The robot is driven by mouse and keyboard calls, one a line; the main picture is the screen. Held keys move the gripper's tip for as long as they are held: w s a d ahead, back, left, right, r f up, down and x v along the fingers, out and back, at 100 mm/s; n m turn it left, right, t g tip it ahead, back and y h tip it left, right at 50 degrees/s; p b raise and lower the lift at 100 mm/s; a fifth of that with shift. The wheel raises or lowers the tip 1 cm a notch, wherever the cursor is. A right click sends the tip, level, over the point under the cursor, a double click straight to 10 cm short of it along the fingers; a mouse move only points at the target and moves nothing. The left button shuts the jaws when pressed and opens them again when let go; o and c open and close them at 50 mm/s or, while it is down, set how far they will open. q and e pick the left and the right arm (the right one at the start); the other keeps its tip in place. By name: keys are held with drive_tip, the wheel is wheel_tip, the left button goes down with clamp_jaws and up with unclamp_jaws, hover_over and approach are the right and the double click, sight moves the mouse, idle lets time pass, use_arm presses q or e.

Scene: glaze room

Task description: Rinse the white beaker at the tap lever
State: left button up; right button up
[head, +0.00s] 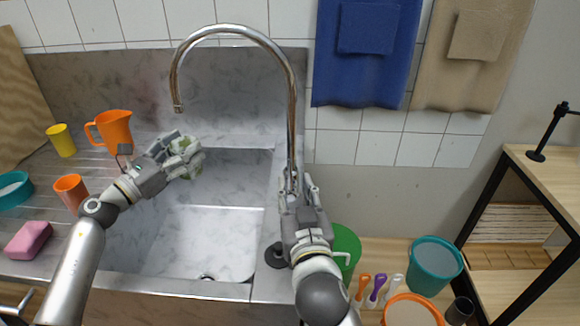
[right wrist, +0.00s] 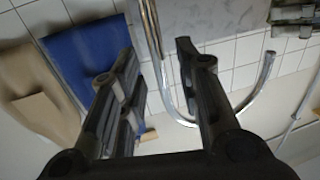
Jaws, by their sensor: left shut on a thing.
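The white beaker (head: 186,158), with green patches on it, is in my left gripper (head: 175,150) above the left part of the sink. The gripper is shut on it and partly hides it. My right gripper (head: 301,190) is at the foot of the tap, and the tap lever there is mostly hidden and hard to make out. In the right wrist view my right gripper (right wrist: 155,55) is open, with the tap pipe (right wrist: 153,35) showing between its fingers.
The sink basin (head: 205,240) is empty. An orange jug (head: 112,130), yellow cup (head: 61,140), orange cup (head: 70,188) and pink sponge (head: 27,240) stand on the left drainer. A green bucket (head: 345,250) and teal bucket (head: 433,265) are at the right. Towels (head: 365,75) hang behind.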

sight(290, 169)
drive_tip(key=w, duration=0.5)
drive_tip(key=w+a, duration=0.1)
drive_tip(key=w, duration=0.2)
drive_tip(key=shift+w+a, duration=0.1)
drive_tip(key=shift+w, duration=0.05)
clamp_jaws()
